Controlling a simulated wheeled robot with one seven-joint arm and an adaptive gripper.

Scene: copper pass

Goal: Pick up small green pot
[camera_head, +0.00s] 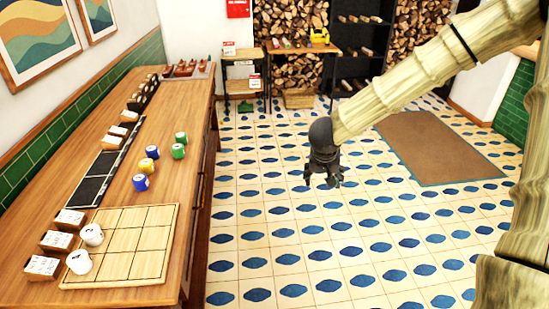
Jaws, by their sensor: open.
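A wooden grid board (130,240) with two white pieces lies at the counter's front. Cards and dark trays line the wall side.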

